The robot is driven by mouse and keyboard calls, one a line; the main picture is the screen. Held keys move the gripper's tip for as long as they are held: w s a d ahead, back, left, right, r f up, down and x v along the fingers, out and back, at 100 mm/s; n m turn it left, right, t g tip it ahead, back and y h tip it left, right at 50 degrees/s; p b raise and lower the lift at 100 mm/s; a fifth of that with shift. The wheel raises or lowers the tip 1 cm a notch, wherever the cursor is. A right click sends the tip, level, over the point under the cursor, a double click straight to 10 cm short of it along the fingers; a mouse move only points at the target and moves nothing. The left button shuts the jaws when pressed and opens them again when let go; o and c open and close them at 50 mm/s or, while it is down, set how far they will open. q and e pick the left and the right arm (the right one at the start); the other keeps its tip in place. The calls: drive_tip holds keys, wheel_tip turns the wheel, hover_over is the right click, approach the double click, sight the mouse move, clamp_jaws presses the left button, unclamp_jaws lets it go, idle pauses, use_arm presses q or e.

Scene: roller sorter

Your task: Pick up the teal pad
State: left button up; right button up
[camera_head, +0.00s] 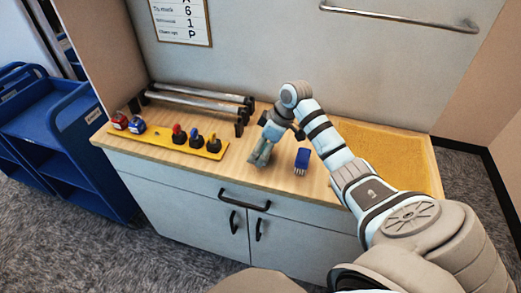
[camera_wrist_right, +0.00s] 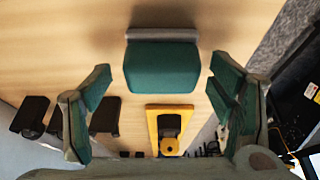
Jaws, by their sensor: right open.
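The teal pad (camera_wrist_right: 162,68) lies on the light wood top in the wrist view, a rounded teal block with a grey strip along its far edge. My right gripper (camera_wrist_right: 160,66) is open, with its two teal-lined fingers on either side of the pad and visible gaps between. It holds nothing. In the head view my right gripper (camera_head: 262,152) points down over the middle of the counter, and I cannot clearly tell the pad from the fingers there. My left gripper is not in view.
A blue brush-like block (camera_head: 302,157) lies just right of my gripper. A yellow rack (camera_head: 165,139) with several coloured pieces is to the left. Metal rollers (camera_head: 200,97) lie behind it on black supports. A yellow mat (camera_head: 395,155) covers the counter's right part.

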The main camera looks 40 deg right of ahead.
drive_tip(key=shift+s+f, duration=0.1)
drive_tip(key=shift+s, duration=0.05)
drive_tip(key=shift+c, duration=0.6)
drive_tip(key=c, duration=1.1)
drive_tip(key=shift+c, duration=0.2)
wheel_tip(320, 180, up, 14)
drive_tip(key=shift+p, duration=1.15)
wheel_tip(320, 180, up, 6)
drive_tip(key=p, duration=0.5)
